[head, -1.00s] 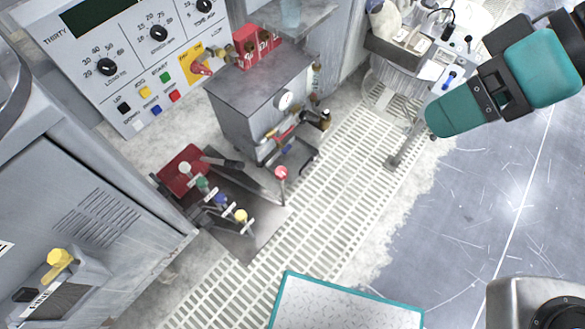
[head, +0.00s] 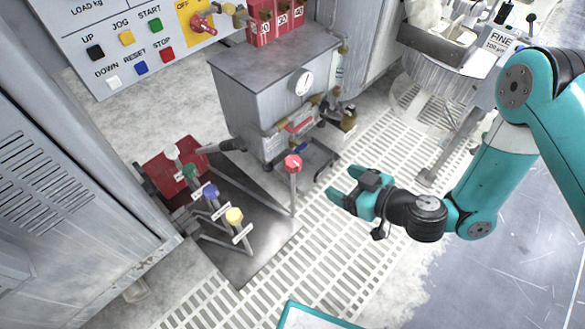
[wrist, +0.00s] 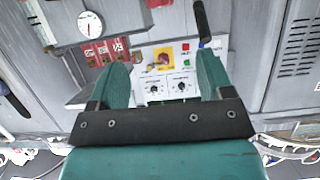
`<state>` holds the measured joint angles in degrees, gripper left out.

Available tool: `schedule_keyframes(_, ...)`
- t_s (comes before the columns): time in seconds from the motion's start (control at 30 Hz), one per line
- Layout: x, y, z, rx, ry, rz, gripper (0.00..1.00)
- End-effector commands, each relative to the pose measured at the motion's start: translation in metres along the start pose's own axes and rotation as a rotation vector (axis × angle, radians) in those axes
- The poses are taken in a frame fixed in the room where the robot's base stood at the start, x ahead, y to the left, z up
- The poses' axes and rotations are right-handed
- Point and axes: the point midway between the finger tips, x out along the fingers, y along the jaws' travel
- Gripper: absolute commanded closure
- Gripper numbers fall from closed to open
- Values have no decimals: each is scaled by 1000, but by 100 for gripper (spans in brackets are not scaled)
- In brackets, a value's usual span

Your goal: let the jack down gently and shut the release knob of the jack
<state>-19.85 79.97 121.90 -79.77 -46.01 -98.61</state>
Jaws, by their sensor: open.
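A red block (head: 172,167) with a black bar (head: 228,146) sits on the dark floor plate (head: 262,262), and looks like the jack. On the plate stand levers with a white knob (head: 172,152), green knob (head: 190,170), blue knob (head: 210,191) and yellow knob (head: 234,215). A red ball knob (head: 292,163) tops a separate upright post. I cannot tell which knob is the release. My gripper (head: 341,184) is open and empty, right of the red ball and apart from it, fingers pointing left. In the wrist view my gripper (wrist: 163,68) shows a wide gap between its fingers.
A grey cabinet (head: 240,105) with a gauge (head: 303,82) and valves stands behind the levers. A control panel (head: 130,50) is at upper left, a grey louvred housing (head: 60,180) at left. The pale floor grating (head: 325,245) is open below my gripper.

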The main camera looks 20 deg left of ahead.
Motion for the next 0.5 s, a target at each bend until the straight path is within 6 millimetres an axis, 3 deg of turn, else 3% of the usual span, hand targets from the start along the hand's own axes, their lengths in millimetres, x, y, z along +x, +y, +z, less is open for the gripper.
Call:
schedule_keyframes(0.17,23,-1,1,-10,3,-1,27)
schedule_keyframes(0.5,98,-2,1,-11,4,-3,27)
